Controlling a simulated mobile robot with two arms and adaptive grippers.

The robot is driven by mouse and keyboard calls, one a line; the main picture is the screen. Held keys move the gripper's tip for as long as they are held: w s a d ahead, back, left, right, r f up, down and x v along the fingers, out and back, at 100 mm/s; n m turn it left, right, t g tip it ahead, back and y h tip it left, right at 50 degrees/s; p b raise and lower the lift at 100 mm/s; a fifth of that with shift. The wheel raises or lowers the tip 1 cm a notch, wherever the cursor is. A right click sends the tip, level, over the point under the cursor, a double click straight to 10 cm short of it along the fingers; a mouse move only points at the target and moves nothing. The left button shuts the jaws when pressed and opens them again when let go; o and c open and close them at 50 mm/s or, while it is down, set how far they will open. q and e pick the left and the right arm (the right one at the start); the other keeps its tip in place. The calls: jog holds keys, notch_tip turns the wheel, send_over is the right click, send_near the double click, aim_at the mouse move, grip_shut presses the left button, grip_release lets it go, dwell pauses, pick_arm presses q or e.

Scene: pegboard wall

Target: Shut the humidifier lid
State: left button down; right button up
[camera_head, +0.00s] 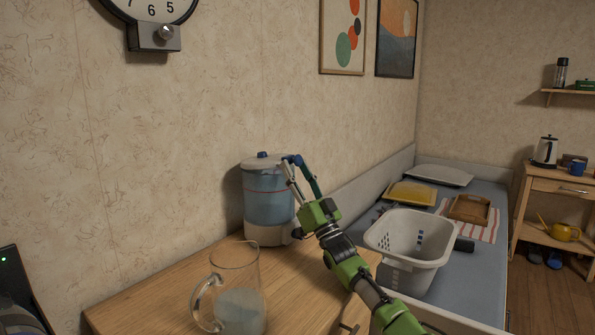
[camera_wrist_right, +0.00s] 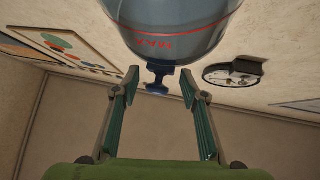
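The humidifier (camera_head: 268,200) stands upright on the wooden top against the wall. It has a see-through blue tank, a red line and a pale base. Its lid (camera_head: 262,162) is on top with a small dark blue knob; I cannot tell whether it is fully seated. My right gripper (camera_head: 291,161) is at the upper right side of the tank. In the right wrist view my gripper (camera_wrist_right: 160,82) is open, with a blue tab (camera_wrist_right: 157,79) between its fingertips, next to the humidifier tank (camera_wrist_right: 180,30). My left gripper is not in view.
A glass pitcher (camera_head: 238,290) with liquid stands in front of the humidifier on the wooden top (camera_head: 150,305). To the right, a white basket (camera_head: 408,245), trays and a striped cloth lie on a blue-grey surface (camera_head: 465,270). A clock (camera_head: 150,12) hangs on the wall.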

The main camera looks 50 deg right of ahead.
jog(key=s+a, duration=0.3)
jog(key=s, duration=0.9)
jog(key=shift+s+f, duration=0.3)
jog(key=shift+f, duration=0.05)
